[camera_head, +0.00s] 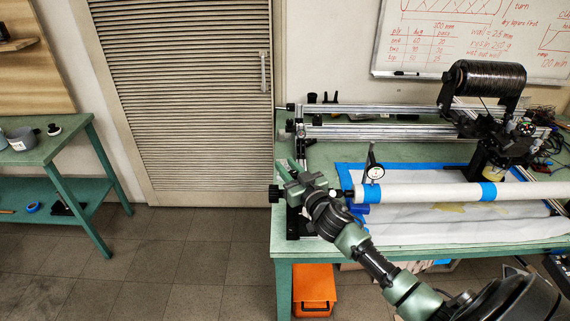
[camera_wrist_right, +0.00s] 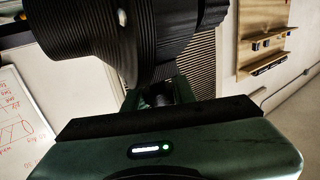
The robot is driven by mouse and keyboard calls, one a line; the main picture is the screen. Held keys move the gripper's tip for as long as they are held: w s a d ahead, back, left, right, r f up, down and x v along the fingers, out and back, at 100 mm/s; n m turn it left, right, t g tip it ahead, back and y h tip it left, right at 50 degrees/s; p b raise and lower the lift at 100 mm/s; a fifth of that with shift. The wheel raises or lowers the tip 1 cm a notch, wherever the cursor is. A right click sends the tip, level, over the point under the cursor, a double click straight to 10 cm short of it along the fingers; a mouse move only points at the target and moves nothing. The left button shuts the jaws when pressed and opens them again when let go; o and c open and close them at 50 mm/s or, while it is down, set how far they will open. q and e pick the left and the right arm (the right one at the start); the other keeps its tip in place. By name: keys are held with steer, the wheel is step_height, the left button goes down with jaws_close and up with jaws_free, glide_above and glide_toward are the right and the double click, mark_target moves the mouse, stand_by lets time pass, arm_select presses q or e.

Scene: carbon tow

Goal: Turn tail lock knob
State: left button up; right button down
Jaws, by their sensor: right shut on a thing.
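The tail lock knob (camera_head: 274,193) is a small black knob at the left end of the winding rig, by the table's front left corner. My right gripper (camera_head: 288,179) reaches it from the right and is shut on it; the gripper's green body hides part of the knob and its mount. In the right wrist view a large black ribbed round part (camera_wrist_right: 105,40), seemingly the knob up close, fills the upper left above my gripper's green body. The fingertips are mostly hidden there. My left gripper is not in view.
A white tube (camera_head: 420,192) with blue tape lies along the rig, right of my gripper. A dial gauge (camera_head: 374,172) stands close behind it. A black spool (camera_head: 486,77) sits at the back right. An orange bin (camera_head: 314,287) is under the table. The floor to the left is clear.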

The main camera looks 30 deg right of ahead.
steer(key=shift+f+m+h+b, duration=0.15)
steer(key=shift+m+h+b, duration=0.2)
steer(key=shift+m+h, duration=0.35)
steer(key=m+h+b, duration=0.1)
steer(key=h+b, duration=0.1)
steer(key=m+g+h+b, duration=0.1)
steer(key=h+b, duration=0.1)
steer(key=d+m+g+h+b, duration=0.1)
steer(key=h+b, duration=0.1)
steer(key=shift+s+d+f+m+b, duration=0.1)
steer(key=shift+s+f+m+b, duration=0.1)
steer(key=shift+m+b, duration=0.2)
steer(key=shift+d+r+m+g+h+b, duration=0.1)
steer(key=shift+r+m+g+h+b, duration=0.15)
steer(key=shift+g+h+b, duration=0.3)
steer(key=shift+s+r+m+h, duration=0.1)
steer(key=shift+m+h, duration=0.15)
steer(key=shift+h, duration=0.1)
steer(key=shift+d, duration=0.1)
steer(key=shift+r, duration=0.1)
steer(key=c, duration=1.1)
jaws_free()
steer(key=shift+c, duration=0.2)
steer(key=shift+s, duration=0.1)
